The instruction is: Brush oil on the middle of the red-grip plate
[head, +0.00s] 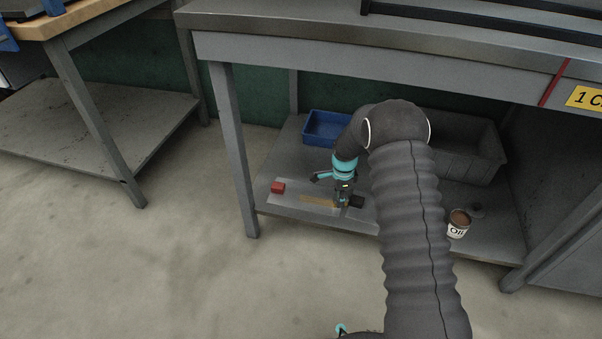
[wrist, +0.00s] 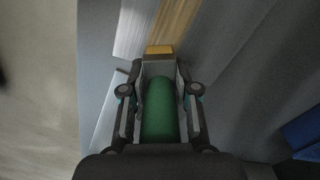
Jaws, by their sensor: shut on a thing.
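The red-grip plate (head: 290,191) is a flat, light metal sheet on the low shelf, with a red block grip (head: 277,187) at its left end. A brown-yellow streak (head: 318,199) lies on its right part and also shows in the wrist view (wrist: 175,22). My gripper (head: 343,200) is low at the right end of the streak, shut on the green handle of a brush (wrist: 158,110). The brush's yellowish end (wrist: 159,49) points at the plate by the streak; whether it touches is unclear. A white can marked "Oil" (head: 458,230) stands open at the right, brown inside.
A black block (head: 356,201) sits just right of my gripper. A blue tray (head: 325,128) and a grey bin (head: 460,150) stand behind. A small lid-like disc (head: 477,210) lies by the can. The tabletop (head: 300,45) overhangs the shelf; a table leg (head: 237,150) stands left.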

